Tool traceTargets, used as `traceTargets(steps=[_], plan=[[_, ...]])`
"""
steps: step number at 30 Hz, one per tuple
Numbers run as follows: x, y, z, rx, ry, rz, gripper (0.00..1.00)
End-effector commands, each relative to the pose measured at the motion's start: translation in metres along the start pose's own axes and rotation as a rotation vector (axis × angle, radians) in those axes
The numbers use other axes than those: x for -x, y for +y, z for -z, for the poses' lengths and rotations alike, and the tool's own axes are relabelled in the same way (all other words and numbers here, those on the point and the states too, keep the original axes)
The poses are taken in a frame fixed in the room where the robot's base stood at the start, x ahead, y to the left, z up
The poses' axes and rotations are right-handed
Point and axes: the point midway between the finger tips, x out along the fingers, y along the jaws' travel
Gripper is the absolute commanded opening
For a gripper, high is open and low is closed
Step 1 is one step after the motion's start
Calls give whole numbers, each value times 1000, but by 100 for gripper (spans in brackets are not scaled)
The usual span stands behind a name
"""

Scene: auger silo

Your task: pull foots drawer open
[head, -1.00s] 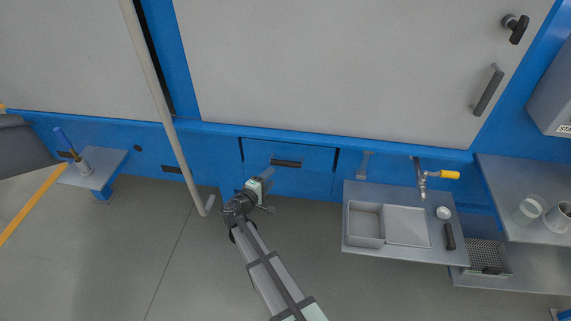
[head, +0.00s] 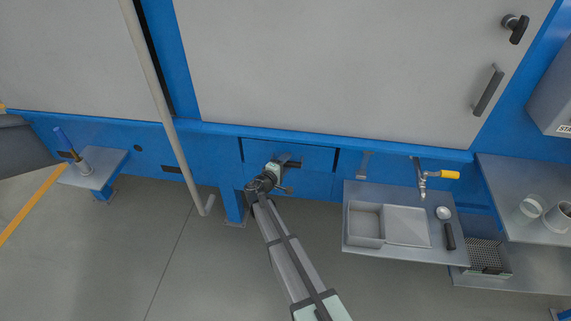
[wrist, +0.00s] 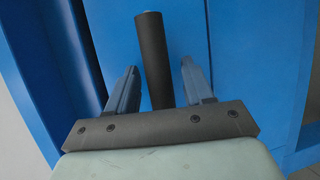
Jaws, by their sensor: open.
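The foots drawer (head: 310,157) is a blue panel low on the machine, flush with its frame as far as I can see. Its dark bar handle (head: 294,163) is partly hidden by my gripper (head: 281,166) in the head view. In the wrist view the handle (wrist: 153,58) is a dark rounded bar standing between the two fingers of my gripper (wrist: 157,85). The fingers are apart, with a gap on each side of the bar. The handle's lower end is hidden behind the gripper body.
A pale pole (head: 158,100) hangs down left of my arm. To the right, a steel shelf (head: 356,250) holds trays and a spoon, below a tap with a yellow handle (head: 450,174). A small table (head: 108,164) stands at the left. The floor in front is clear.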

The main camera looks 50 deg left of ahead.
Motion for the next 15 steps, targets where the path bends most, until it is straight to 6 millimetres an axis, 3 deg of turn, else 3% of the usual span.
traceTargets(steps=[5, 15], plan=[[0, 0, 0, 0, 0, 0, 52], [0, 0, 0, 0, 0, 0, 20]])
